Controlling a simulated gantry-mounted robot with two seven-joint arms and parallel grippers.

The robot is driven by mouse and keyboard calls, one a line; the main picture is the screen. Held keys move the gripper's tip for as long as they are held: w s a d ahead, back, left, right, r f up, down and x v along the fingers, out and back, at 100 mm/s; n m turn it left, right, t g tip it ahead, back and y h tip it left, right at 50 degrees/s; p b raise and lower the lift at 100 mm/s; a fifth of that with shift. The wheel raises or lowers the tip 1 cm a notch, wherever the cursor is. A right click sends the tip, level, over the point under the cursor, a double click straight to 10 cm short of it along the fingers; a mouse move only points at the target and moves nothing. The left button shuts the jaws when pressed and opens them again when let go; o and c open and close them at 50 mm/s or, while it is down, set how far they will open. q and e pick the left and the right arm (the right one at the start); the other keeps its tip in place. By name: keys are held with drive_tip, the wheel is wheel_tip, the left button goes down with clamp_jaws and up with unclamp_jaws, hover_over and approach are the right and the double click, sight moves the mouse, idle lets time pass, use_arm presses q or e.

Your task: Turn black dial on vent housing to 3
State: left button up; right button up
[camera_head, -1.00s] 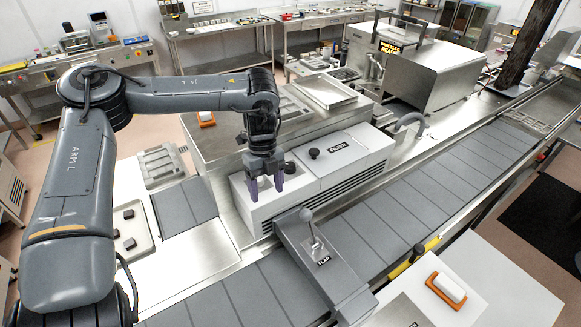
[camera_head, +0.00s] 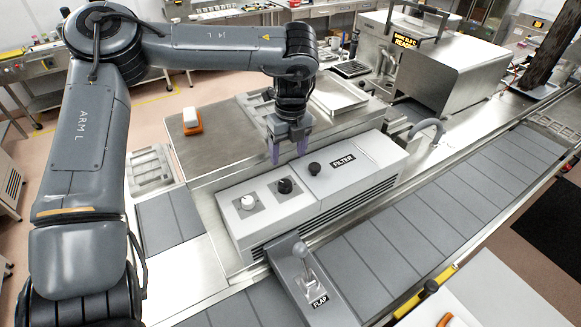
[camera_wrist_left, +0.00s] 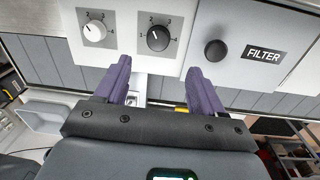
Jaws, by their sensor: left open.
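The vent housing (camera_head: 240,222) is a long white box beside the belt. Its black dial (camera_head: 285,186) sits on a grey square plate on the top face. In the left wrist view the black dial (camera_wrist_left: 158,38) has a pale pointer line, tilted slightly left of straight up, near the 2; the exact setting is hard to read. My left gripper (camera_head: 289,153) is open and empty, its purple fingers pointing down near the black dial. In the left wrist view the fingertips (camera_wrist_left: 159,66) flank a gap with the dial beyond it, apart from them. My right gripper is not in view.
A white dial (camera_head: 248,202) sits left of the black one. A black knob (camera_head: 314,168) stands to the right, by the FILTER label (camera_head: 343,161). A FLAP lever (camera_head: 303,262) stands in front on a grey housing. A slatted belt (camera_head: 400,215) runs alongside.

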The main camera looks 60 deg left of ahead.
sight(286, 184)
use_arm(q)
drive_tip(key=f, duration=0.3)
drive_tip(key=f+p, duration=0.1)
drive_tip(key=f, duration=0.2)
drive_tip(key=s+f+p, duration=0.1)
drive_tip(key=f, duration=0.2)
drive_tip(key=shift+d+f, duration=0.1)
drive_tip(key=shift+f, duration=0.75)
